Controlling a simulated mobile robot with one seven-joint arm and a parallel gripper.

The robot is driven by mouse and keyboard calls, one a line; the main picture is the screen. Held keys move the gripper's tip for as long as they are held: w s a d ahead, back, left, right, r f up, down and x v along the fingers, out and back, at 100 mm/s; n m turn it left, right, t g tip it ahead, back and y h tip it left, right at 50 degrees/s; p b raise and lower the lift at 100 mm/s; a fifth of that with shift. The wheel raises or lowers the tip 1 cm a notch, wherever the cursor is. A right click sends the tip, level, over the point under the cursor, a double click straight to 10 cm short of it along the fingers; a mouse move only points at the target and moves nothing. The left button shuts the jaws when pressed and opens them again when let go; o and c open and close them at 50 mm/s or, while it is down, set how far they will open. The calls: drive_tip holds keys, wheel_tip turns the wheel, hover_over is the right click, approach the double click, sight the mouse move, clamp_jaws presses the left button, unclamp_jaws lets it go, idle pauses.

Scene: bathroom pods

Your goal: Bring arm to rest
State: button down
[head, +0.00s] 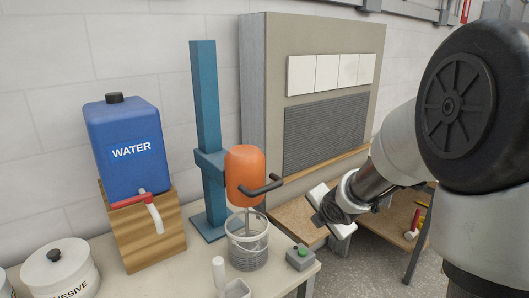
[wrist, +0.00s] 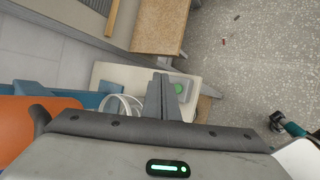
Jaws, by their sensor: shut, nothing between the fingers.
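My arm reaches in from the right of the head view, with my gripper (head: 341,243) held in the air beyond the right end of the bench. The gripper's two fingers also show in the wrist view (wrist: 163,97), side by side, shut and empty. In the wrist view they lie across the picture of the bench corner, close to a small grey box with a green button. I see no contact between the fingers and anything else.
An orange mixer head (head: 245,175) on a blue stand (head: 206,120) hangs over a clear container (head: 247,245). A green-button box (head: 300,257) sits at the bench end. A blue water tank (head: 128,148) stands left. A lower wooden bench (head: 293,222) is behind; speckled floor (wrist: 250,65) is open.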

drive_tip(key=s+d+r+m+h+p, duration=0.2)
drive_tip(key=s+r+m, duration=0.6)
drive_tip(key=r, duration=0.3)
drive_tip(key=s+a+r+m+g+p, duration=0.1)
drive_tip(key=s+r+m, duration=0.1)
drive_tip(key=s+m, duration=0.3)
drive_tip(key=s+a+r+m+g+y+p, duration=0.1)
drive_tip(key=s+a+r+m+p, duration=0.1)
drive_tip(key=s+m, duration=0.4)
drive_tip(key=s+a+r+m+g+p, duration=0.1)
drive_tip(key=s+r+m, duration=0.3)
drive_tip(key=s, duration=0.7)
drive_tip(key=shift+a+r+m+y+p, duration=0.2)
drive_tip(key=shift+a+m+y+p, duration=0.3)
drive_tip(key=shift+m, duration=0.3)
drive_tip(key=shift+d, duration=0.15)
